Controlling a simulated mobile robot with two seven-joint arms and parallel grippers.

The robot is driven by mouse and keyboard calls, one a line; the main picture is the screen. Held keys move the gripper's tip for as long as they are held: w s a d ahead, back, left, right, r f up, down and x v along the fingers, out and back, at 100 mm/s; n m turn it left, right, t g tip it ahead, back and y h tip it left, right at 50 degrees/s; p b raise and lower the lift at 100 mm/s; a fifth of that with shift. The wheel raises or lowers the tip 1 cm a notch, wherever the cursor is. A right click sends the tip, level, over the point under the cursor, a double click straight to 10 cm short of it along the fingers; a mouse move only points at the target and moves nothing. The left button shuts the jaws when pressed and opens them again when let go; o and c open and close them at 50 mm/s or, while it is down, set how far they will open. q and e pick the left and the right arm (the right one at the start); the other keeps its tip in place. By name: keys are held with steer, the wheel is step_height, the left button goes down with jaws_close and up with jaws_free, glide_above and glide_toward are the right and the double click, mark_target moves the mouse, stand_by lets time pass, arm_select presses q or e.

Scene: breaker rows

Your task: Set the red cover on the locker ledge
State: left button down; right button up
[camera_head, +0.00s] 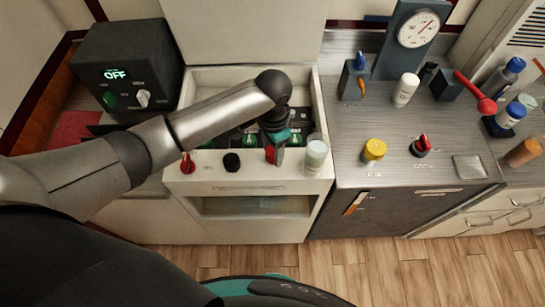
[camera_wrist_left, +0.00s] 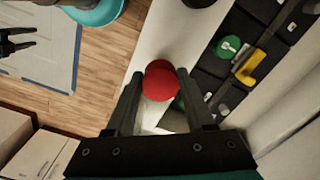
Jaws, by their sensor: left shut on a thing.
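The red cover (camera_head: 270,155) shows as a small red shape under my left gripper (camera_head: 275,138) in the head view. In the left wrist view the red cover (camera_wrist_left: 160,80) is round and sits between the two fingertips of my left gripper (camera_wrist_left: 160,88), which is shut on it. The cover is over the pale front ledge (camera_head: 250,184) of the open white locker. I cannot tell whether it touches the ledge. A dark two-pronged shape at the left of the left wrist view looks like my right gripper (camera_wrist_left: 22,40), with its prongs apart.
On the ledge stand a red knob (camera_head: 187,164), a black cap (camera_head: 232,162) and a white jar (camera_head: 316,155). Green-marked breakers (camera_head: 249,140) lie inside the locker. A grey counter (camera_head: 345,160) at right bears a yellow cap (camera_head: 374,149) and a red-topped part (camera_head: 421,145).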

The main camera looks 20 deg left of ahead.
mark_target(272, 159)
arm_select(q)
steer(key=shift+f, duration=1.8)
steer(key=shift+c, duration=1.3)
jaws_free()
steer(key=shift+f, duration=0.1)
step_height(272, 159, up, 12)
steer(key=shift+r+p, duration=0.15)
steer(key=shift+p, duration=0.45)
